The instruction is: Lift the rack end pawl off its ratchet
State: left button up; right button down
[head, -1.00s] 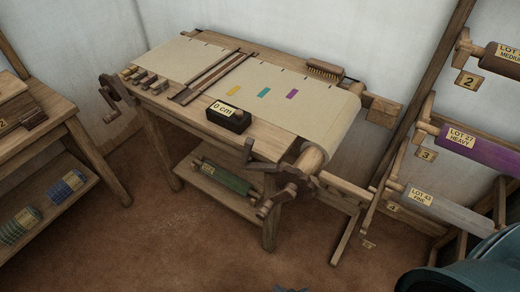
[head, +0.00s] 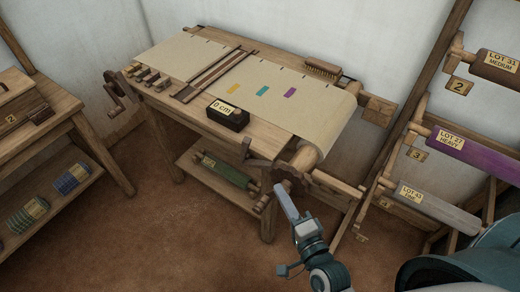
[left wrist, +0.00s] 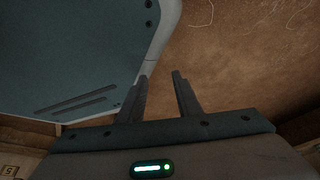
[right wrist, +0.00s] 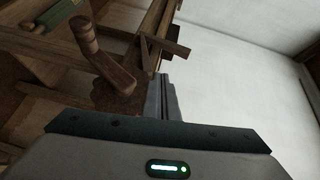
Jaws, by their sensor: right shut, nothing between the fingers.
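The pawl (head: 258,161) is a dark wooden bar with an upright arm at the loom's front right corner. It reaches toward the toothed ratchet (head: 288,171) on the end of the cloth-covered beam. The ratchet is partly hidden by my right gripper (head: 280,187), which is shut and empty in front of it. I cannot tell whether the gripper touches either part. In the right wrist view, the shut fingers (right wrist: 164,80) point toward a dark bar (right wrist: 168,46), with a wooden crank handle (right wrist: 100,58) to the left. My left gripper (left wrist: 160,74) is open and empty over the floor.
The loom table (head: 170,102) carries a black "0 cm" block (head: 228,115) and a brush (head: 323,69). A rack with labelled rolls (head: 452,147) stands at the right. A side bench (head: 60,112) stands at the left. The brown floor between is open.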

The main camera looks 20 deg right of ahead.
aim_at(244, 151)
pick_arm(q)
jog(key=shift+s+a, duration=0.1)
jog(key=shift+s, duration=0.45)
pick_arm(e)
jog(key=shift+m+t, duration=0.4)
jog(key=shift+m, duration=0.4)
jog(key=r, duration=0.3)
jog(key=d+r, duration=0.1)
jog(key=shift+s+r, duration=0.25)
jog(key=shift+r, duration=0.05)
